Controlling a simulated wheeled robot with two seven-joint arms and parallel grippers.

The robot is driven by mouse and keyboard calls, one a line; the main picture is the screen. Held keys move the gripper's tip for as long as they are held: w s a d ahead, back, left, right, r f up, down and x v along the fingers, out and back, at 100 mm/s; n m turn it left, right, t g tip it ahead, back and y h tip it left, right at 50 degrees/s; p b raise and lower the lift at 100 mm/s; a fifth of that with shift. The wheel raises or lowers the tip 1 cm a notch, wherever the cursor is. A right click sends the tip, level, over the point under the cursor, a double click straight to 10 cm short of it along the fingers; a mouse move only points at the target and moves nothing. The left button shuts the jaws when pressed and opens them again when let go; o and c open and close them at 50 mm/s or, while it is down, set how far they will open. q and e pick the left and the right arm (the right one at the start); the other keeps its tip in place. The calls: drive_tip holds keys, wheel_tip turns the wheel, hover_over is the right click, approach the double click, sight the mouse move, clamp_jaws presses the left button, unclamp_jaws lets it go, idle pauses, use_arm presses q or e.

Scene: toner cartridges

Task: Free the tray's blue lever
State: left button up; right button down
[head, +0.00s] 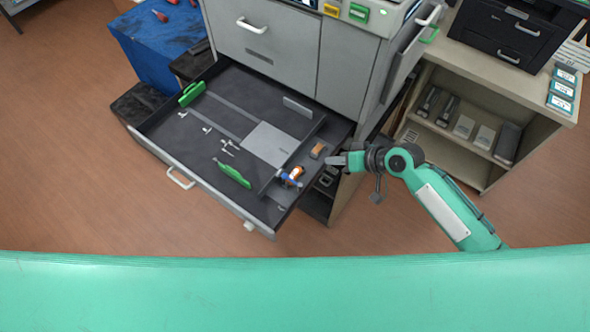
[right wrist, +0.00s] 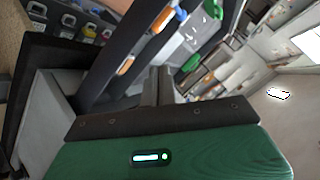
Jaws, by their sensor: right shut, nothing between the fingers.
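The printer's paper tray (head: 182,158) is pulled open. Its blue lever (head: 289,180) sits in the narrow side strip at the tray's front right, beside an orange-and-white piece (head: 296,172). A brown-orange block (head: 317,150) lies further back in that strip. In the right wrist view the blue lever (right wrist: 181,14) shows at the top, near an orange part (right wrist: 163,19). My right gripper (head: 334,161) is shut and empty, just right of the tray's right edge, apart from the lever. Its fingers (right wrist: 156,86) point toward the tray in the wrist view. My left gripper is not in view.
Green guides (head: 234,174) and a grey plate (head: 270,144) stand in the tray. Small white pieces (head: 229,146) lie on its floor. The printer body (head: 265,45) rises behind. A shelf unit (head: 470,110) stands at the right; the floor in front is clear.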

drive_tip(key=shift+n+g+y, duration=0.4)
drive_tip(key=r, duration=0.1)
drive_tip(key=s+a+r, duration=0.1)
drive_tip(key=r, duration=0.1)
drive_tip(key=shift+s+a+r, duration=0.25)
drive_tip(key=shift+s+a, duration=0.05)
drive_tip(key=p, duration=0.3)
hover_over(292, 182)
drive_tip(key=w+d, duration=0.2)
drive_tip(key=w, duration=0.1)
drive_tip(key=f, duration=0.5)
drive_tip(key=shift+w+d+f, duration=0.2)
drive_tip(key=shift+f, duration=0.15)
drive_tip(key=shift+s+a+f+p, duration=0.25)
drive_tip(key=shift+f+p, duration=0.15)
drive_tip(key=shift+f, duration=0.15)
drive_tip(key=shift+s+a+f+p, duration=0.25)
drive_tip(key=shift+f+p, duration=0.1)
drive_tip(key=shift+f, duration=0.15)
drive_tip(key=shift+s+a+f, duration=0.15)
drive_tip(key=shift+f, duration=0.2)
drive_tip(key=shift+s+a+f, duration=0.1)
drive_tip(key=shift+f, duration=0.25)
drive_tip(key=shift+f+n+g+b, duration=0.1)
drive_tip(key=shift+n+g+b, duration=0.2)
drive_tip(key=shift+b, duration=0.4)
